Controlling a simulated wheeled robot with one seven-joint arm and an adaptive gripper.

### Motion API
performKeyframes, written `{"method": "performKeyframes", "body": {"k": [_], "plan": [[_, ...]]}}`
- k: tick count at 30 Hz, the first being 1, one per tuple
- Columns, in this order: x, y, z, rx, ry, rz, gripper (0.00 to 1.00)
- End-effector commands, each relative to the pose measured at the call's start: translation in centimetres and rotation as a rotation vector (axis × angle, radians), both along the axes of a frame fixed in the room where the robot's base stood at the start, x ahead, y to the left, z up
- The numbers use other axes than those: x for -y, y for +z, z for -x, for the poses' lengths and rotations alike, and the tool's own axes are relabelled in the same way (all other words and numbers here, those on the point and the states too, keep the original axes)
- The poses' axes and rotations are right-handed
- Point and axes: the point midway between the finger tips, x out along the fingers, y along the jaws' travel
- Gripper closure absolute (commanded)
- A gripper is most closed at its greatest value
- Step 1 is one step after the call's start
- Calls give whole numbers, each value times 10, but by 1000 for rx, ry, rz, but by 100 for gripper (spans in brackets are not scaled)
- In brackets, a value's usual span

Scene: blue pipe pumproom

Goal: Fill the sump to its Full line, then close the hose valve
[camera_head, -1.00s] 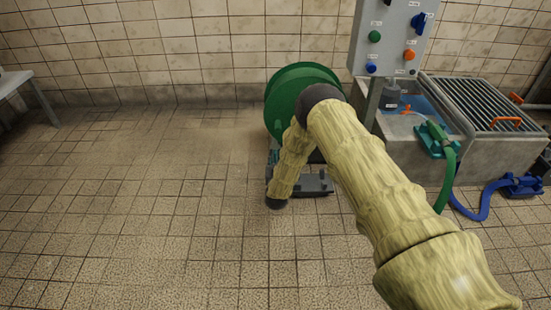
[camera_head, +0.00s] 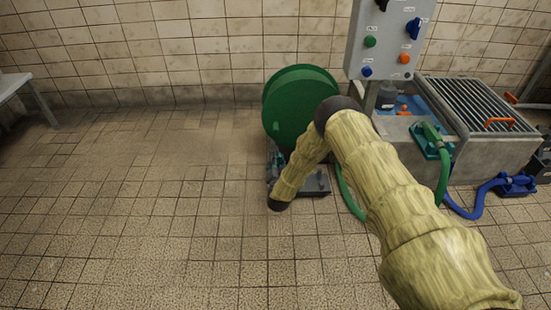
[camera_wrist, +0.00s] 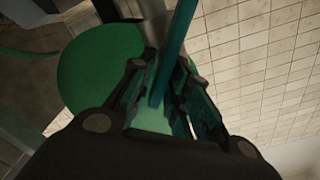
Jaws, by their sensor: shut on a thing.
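The concrete sump (camera_head: 480,156) stands at the right, with a patch of blue water (camera_head: 412,104) visible in its open left part. A Full line is too small to make out. A green hose (camera_head: 444,172) rises to a green fitting (camera_head: 430,139) clamped at the sump's front rim. The green hose reel (camera_head: 298,104) stands left of the sump, partly behind my arm. In the wrist view, my gripper (camera_wrist: 165,75) is shut on a teal lever (camera_wrist: 182,32), which runs up between the fingers in front of the reel's green disc (camera_wrist: 98,62). In the head view the fingers are mostly hidden.
A grating (camera_head: 475,100) covers the sump's right part. A blue hose (camera_head: 480,204) lies on the floor at right. The left floor is clear, with a table (camera_head: 22,90) at its edge.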

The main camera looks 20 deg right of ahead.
Motion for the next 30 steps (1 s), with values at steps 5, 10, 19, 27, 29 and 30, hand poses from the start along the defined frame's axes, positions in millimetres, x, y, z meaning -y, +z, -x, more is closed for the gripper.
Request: {"method": "performKeyframes", "body": {"k": [5, 10, 19, 27, 29, 30], "plan": [[5, -4, 2, 45, -3, -162, 100], [7, -7, 2, 90, -3, -317, 100], [10, -14, 3, 167, -5, -585, 100], [11, -19, 4, 222, -3, -776, 100], [11, -20, 4, 231, -3, -808, 100], [11, -20, 4, 236, -3, -825, 100]]}}
